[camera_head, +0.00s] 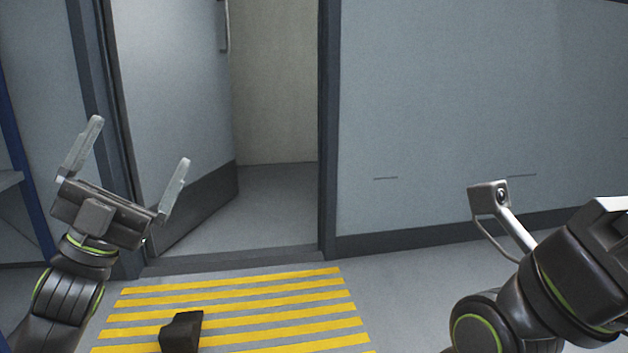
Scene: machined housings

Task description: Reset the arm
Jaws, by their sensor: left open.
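My left gripper (141,141) is at the left side of the head view. It is raised, with its two pale fingers spread wide and pointing up. Nothing is between the fingers, and the gripper is empty. Its arm comes in from the lower left corner. My right arm (560,285) comes in at the lower right, with a small camera on a bracket (489,198) beside it. The fingers of the right gripper lie outside the picture.
A grey door (175,110) stands open in a dark-framed doorway ahead. Yellow stripes (240,310) mark the floor in front. A plain grey wall (440,110) fills the right. A blue-edged rack (12,150) stands at the left edge, near my left arm.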

